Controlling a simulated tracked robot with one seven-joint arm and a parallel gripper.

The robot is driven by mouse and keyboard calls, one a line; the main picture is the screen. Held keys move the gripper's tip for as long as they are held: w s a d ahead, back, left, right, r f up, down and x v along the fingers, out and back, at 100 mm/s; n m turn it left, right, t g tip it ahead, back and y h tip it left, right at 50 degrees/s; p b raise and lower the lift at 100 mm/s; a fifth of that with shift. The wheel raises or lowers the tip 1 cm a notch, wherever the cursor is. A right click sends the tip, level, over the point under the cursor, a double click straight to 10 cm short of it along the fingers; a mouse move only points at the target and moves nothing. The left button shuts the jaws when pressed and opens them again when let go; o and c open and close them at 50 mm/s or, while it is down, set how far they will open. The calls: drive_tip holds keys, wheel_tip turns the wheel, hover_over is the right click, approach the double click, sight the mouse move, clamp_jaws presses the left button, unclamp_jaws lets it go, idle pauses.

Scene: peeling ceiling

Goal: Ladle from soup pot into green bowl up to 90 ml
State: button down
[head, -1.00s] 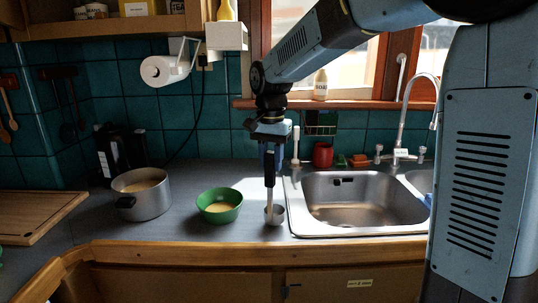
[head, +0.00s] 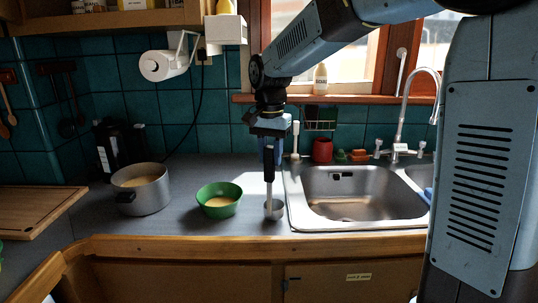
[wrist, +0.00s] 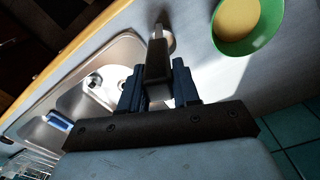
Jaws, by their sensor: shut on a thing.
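The soup pot (head: 141,189) is a grey metal pot holding tan soup, at the left of the counter. The green bowl (head: 219,200) stands to its right with tan soup in it; it also shows at the top right of the wrist view (wrist: 270,40). My gripper (head: 270,150) is shut on the black handle of the ladle (head: 269,172). The ladle hangs upright, its metal cup low over the counter between the bowl and the sink. Whether the cup touches the counter or holds soup, I cannot tell. In the wrist view my gripper (wrist: 158,90) has the handle between its fingers.
A steel sink (head: 350,198) with a tap (head: 400,150) lies right of the ladle. A red cup (head: 322,150) stands behind the sink. A cutting board (head: 35,208) lies at the far left. The counter between pot and bowl is clear.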

drive_tip(key=shift+f, duration=0.55)
drive_tip(key=c, duration=0.7)
unclamp_jaws()
drive_tip(key=shift+c, duration=0.2)
drive_tip(key=shift+r, duration=4.5)
